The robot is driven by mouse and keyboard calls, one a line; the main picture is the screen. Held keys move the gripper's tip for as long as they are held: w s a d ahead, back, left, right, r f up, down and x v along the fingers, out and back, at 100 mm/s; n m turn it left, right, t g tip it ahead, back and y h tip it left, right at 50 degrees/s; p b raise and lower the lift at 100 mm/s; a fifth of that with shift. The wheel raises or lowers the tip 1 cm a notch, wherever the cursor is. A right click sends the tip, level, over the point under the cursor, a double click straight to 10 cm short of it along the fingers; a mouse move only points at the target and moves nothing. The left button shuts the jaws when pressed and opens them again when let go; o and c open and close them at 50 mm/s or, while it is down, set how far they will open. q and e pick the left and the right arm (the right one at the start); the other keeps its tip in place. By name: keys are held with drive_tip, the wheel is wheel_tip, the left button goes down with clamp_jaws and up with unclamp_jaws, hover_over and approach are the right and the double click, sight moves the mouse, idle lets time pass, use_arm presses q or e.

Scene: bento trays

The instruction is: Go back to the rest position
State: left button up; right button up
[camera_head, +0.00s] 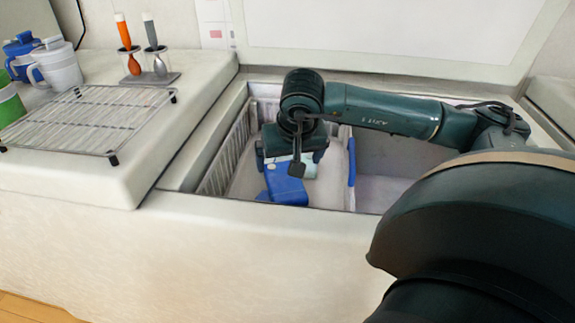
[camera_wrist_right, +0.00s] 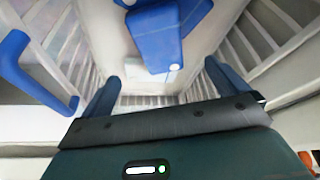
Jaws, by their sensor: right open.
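My right gripper (camera_head: 292,160) reaches down into an open chest in the counter, over a white-sided basket (camera_head: 232,152). In the right wrist view its two fingers (camera_wrist_right: 163,82) are spread apart with nothing between them. A blue item (camera_head: 286,188) lies in the basket just below the gripper; it also shows in the right wrist view (camera_wrist_right: 160,38) beyond the fingertips. A pale item (camera_head: 309,166) lies beside it, partly hidden by the gripper. My left gripper is not in view.
The basket has a blue handle (camera_head: 351,162) close to the right of the gripper. The chest's rim surrounds the arm, and a raised white lid (camera_head: 400,35) stands behind. A wire rack (camera_head: 90,120), mugs and upright utensils stand on the left counter. The chest's right compartment looks empty.

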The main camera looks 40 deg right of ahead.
drive_tip(key=shift+s+a+r, duration=0.1)
drive_tip(key=shift+s+r, duration=0.15)
drive_tip(key=shift+r, duration=0.35)
drive_tip(key=shift+r, duration=0.1)
